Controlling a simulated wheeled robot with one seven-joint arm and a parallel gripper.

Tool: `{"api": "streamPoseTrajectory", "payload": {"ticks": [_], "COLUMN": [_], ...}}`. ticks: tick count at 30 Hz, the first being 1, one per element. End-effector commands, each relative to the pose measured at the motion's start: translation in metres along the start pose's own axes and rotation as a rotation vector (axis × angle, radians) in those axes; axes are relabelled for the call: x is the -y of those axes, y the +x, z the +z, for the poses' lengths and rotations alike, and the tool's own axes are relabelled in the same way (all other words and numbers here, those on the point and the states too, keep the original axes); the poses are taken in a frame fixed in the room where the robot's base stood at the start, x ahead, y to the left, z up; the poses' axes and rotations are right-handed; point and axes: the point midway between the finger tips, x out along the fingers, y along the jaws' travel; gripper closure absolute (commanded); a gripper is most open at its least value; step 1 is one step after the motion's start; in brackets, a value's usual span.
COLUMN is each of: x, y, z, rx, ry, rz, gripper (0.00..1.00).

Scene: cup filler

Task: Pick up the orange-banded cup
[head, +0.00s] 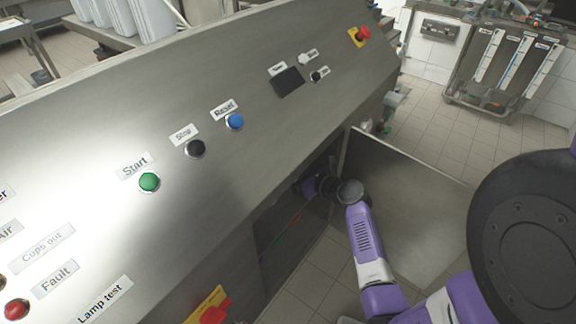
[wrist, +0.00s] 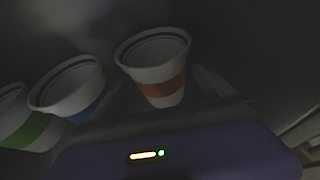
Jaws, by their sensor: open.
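The orange-banded cup (wrist: 165,90) is white with an orange band and stands with its open rim up in the middle of the wrist view. My gripper (wrist: 159,78) is open, with one finger on each side of this cup; I cannot tell whether either touches it. To its left are a blue-banded cup (wrist: 66,86) and a green-banded cup (wrist: 30,130), partly cut off by the picture edge. In the head view the cups and my gripper are hidden inside the dark opening under the machine panel.
The sloping steel panel (head: 240,170) carries the green Start button (head: 149,182) and others. My arm reaches below its edge into the opening. An open steel door (head: 400,215) stands right beside the arm. A red knob on a yellow plate (head: 212,312) sits at the lower front.

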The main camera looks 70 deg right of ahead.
Motion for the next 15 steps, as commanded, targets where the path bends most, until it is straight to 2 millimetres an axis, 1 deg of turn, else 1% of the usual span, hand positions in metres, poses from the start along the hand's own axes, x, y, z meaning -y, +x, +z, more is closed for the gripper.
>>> {"api": "streamPoseTrajectory", "payload": {"ticks": [1,3,6,9,14,15], "x": [0.002,0.002,0.002,0.002,0.002,0.002], "y": [0.008,0.018,0.027,0.030,0.030,0.030], "z": [0.000,0.000,0.000,0.000,0.000,0.000], "rx": [0.000,0.001,0.000,0.000,0.000,0.000], "ry": [0.000,0.000,0.000,0.000,0.000,0.000], "rz": [0.000,0.000,0.000,-0.001,-0.001,-0.001], "gripper": [0.07,0.07,0.07,0.07,0.07,0.09]}}
